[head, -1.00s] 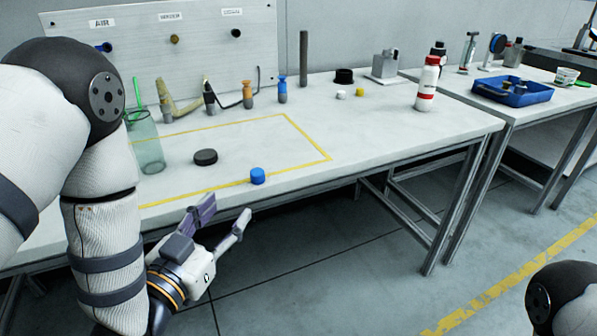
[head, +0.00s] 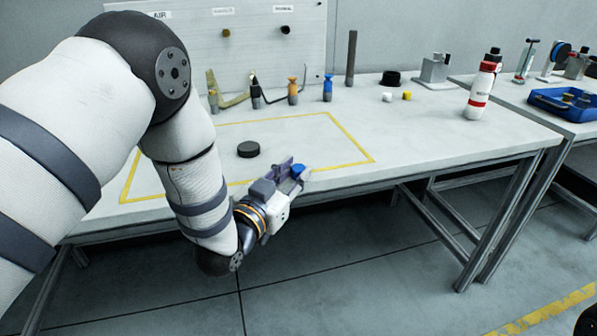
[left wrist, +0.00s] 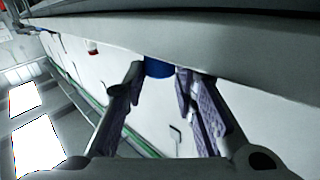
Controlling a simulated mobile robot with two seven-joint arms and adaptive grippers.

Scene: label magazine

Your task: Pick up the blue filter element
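The blue filter element (head: 300,171) is a small blue cylinder near the front edge of the white workbench, by the yellow outline. My left gripper (head: 293,177) is at it, reaching in from the front edge, and partly hides it in the head view. In the left wrist view the blue filter element (left wrist: 158,68) shows between the tips of the open fingers of my left gripper (left wrist: 160,78). Narrow gaps seem to remain on both sides, though contact is hard to judge. My right gripper is not in view.
A black puck (head: 248,150) lies inside the yellow outline, left of the left gripper. Several upright parts, including a blue-topped one (head: 328,88), stand along the back. A white and red bottle (head: 480,92) stands at the right. The bench between is clear.

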